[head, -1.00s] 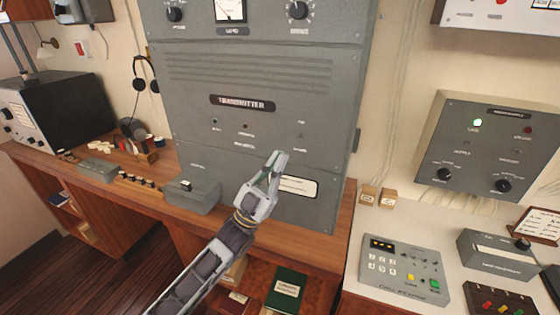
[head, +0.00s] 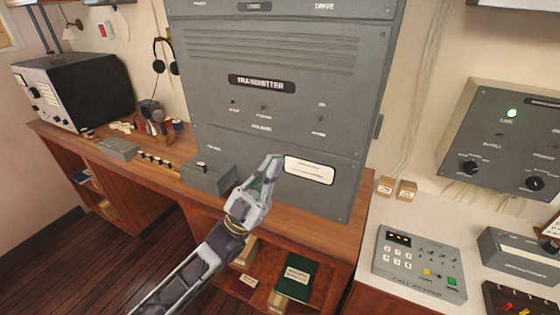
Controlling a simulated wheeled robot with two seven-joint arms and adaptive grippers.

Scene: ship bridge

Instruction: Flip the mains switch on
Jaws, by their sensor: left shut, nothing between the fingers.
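The grey transmitter cabinet (head: 285,60) stands on the wooden desk. Its front has several small controls or lamps with labels too small to read, including one at the upper left (head: 233,102) and one at the right (head: 322,104). I cannot tell which one is the mains switch. My left gripper (head: 272,163) is shut and empty, in front of the cabinet's lower panel, just left of a white label plate (head: 310,170). I cannot tell if it touches the panel. My right gripper is not in view.
A small grey box (head: 208,178) sits on the desk left of my gripper. A grey wall panel (head: 510,140) with a green lamp is at the right, above a keypad console (head: 420,262). A black-sided radio (head: 85,92) and headphones (head: 157,55) are at the left.

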